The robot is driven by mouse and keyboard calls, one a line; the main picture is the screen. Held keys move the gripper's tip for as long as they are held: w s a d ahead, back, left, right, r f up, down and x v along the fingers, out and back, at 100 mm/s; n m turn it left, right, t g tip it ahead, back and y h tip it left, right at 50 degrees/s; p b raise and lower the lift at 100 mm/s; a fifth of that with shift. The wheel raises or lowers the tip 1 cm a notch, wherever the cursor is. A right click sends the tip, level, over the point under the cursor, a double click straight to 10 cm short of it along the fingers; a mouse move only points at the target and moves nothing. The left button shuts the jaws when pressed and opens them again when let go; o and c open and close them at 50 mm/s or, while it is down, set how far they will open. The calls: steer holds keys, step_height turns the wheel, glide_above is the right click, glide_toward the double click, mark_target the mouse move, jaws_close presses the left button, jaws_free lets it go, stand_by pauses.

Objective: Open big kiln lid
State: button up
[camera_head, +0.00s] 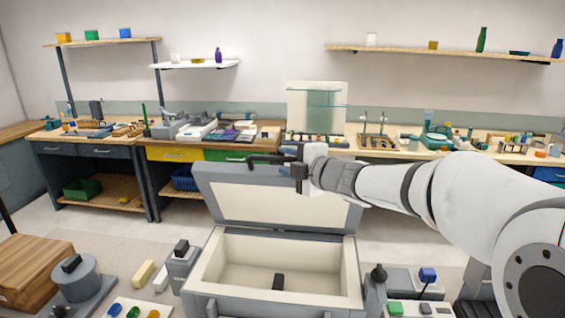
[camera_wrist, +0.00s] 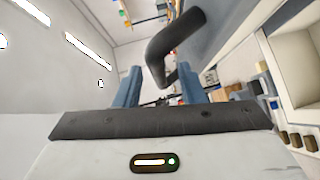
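The big kiln (camera_head: 200,285) is a grey box with a cream interior, in the lower middle of the head view. Its lid (camera_head: 280,203) stands raised and tilted up at the back, with its cream inner face showing. A black bar handle (camera_head: 262,160) is at the lid's top edge, and its bent bar (camera_wrist: 165,50) shows large in the wrist view. My gripper (camera_head: 290,162) is at this handle. In the wrist view its two blue-grey fingers (camera_wrist: 161,85) stand apart with a gap around the handle's near end. I cannot tell whether they touch it.
A round grey lidded pot (camera_head: 75,280) and a wooden box (camera_head: 35,270) stand left of the kiln. A control panel (camera_head: 410,308) with coloured buttons is at its right. Workbenches (camera_head: 210,153) with tools line the wall behind. Open floor lies between the kiln and benches.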

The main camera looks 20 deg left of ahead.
steer(key=b+v, duration=0.1)
steer(key=v, duration=0.4)
steer(key=shift+s+d, duration=0.2)
steer(key=shift+d, duration=0.1)
